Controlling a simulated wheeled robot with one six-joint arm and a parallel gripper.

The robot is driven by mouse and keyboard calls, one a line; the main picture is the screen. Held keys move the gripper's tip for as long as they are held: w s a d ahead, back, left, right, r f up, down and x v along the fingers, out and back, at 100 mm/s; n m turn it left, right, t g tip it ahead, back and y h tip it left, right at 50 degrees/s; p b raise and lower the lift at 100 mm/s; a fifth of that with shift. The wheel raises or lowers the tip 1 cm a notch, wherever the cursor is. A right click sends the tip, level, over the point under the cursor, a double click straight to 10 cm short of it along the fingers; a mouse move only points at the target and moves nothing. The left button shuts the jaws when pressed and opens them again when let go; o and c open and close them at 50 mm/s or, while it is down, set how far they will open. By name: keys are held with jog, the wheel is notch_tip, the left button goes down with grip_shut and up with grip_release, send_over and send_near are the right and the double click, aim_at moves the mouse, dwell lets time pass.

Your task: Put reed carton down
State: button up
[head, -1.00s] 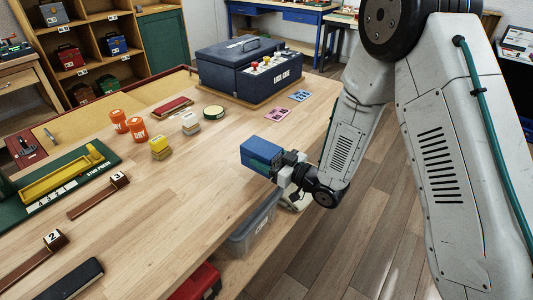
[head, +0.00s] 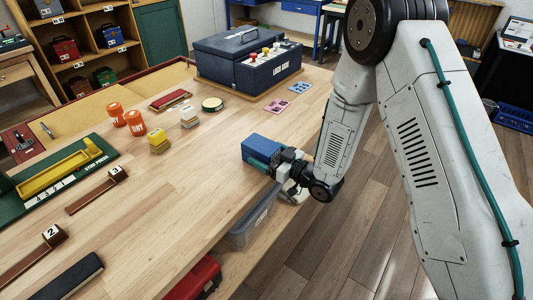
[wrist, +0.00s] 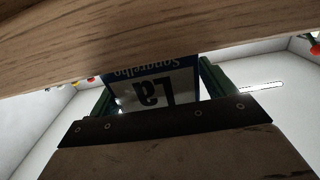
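The reed carton is a small blue box (head: 262,149) at the right edge of the wooden workbench in the head view. My gripper (head: 270,160) is shut on it from the right side, with green fingers on the box. In the wrist view, the carton (wrist: 155,88) shows a white label with large dark letters, upside down, between the two green fingers. The wooden board across the top of that view hides part of the carton. I cannot tell whether the carton touches the bench top.
The bench top (head: 185,200) left of the carton is clear. Yellow blocks (head: 158,141), orange jars (head: 135,122) and a round tin (head: 212,104) stand farther back, near a dark blue case (head: 247,62). A grey bin (head: 250,225) sits below the bench edge.

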jog(key=shift+r, duration=0.2)
jog(key=v, duration=1.2)
